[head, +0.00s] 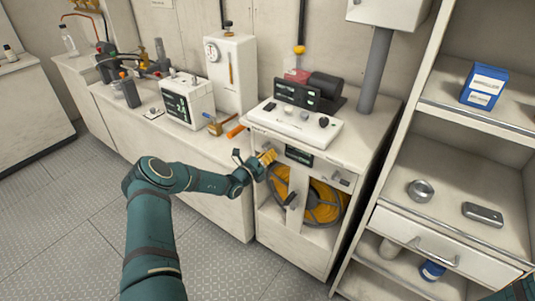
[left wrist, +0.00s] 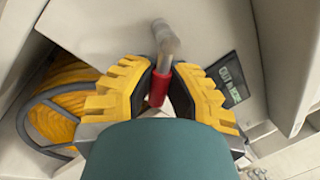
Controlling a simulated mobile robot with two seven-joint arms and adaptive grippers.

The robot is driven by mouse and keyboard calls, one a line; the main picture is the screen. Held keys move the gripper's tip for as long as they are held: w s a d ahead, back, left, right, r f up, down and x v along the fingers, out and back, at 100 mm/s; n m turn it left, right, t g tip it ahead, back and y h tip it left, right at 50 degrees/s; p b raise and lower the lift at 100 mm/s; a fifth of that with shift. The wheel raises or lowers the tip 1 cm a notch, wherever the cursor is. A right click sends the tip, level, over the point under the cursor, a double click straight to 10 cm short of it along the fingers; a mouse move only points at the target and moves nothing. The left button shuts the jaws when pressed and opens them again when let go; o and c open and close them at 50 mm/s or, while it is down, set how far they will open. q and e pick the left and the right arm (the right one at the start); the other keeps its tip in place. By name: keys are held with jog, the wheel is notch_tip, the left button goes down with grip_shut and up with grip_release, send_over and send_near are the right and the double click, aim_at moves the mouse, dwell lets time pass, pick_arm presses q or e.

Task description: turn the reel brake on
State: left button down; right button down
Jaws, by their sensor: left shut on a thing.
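A cabinet front (head: 263,218) holds a reel (head: 323,212) wound with yellow hose or cable behind its opening; the reel also shows at the left in the left wrist view (left wrist: 70,95). My left gripper (head: 264,160) is at the cabinet's upper left. In the left wrist view, my left gripper (left wrist: 162,88) is shut on a lever (left wrist: 166,42) with a grey end and a red section between the yellow fingers. This lever appears to be the reel brake. A small dark display (head: 299,155) sits to its right. My right gripper is out of view.
A white control panel (head: 295,122) with knobs lies on the cabinet top. Another small handle (head: 340,180) is right of the display. An open shelf unit (head: 385,220) stands close on the right. The floor (head: 90,225) at left is clear.

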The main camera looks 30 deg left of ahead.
aim_at(277, 144)
pick_arm(q)
jog(key=shift+d+r+n+y+p, duration=0.2)
jog(key=shift+r+n+y+p, duration=0.1)
jog(key=shift+n, duration=0.8)
jog(key=shift+d+r+n+t+p, duration=0.15)
jog(key=shift+n+p, duration=0.1)
jog(key=shift+n, duration=0.3)
jog(key=shift+d+r+n+t+p, duration=0.1)
jog(key=shift+n+t+p, duration=0.1)
jog(key=shift+n, duration=0.35)
jog(key=shift+d+r+n+t+y+p, duration=0.1)
jog(key=shift+r+n+y+p, duration=0.25)
jog(key=shift+n, duration=0.8)
jog(key=shift+r+n+t+y+p, duration=0.15)
jog(key=shift+n+y+p, duration=0.35)
jog(key=shift+n, duration=0.7)
jog(key=shift+d+r+n+y+p, duration=0.1)
jog(key=shift+r+n+y+p, duration=0.25)
jog(key=shift+n, duration=0.8)
jog(key=c, duration=0.9)
grip_release()
jog(key=shift+s, duration=0.1)
jog(key=v, duration=1.2)
jog(key=shift+a, duration=0.1)
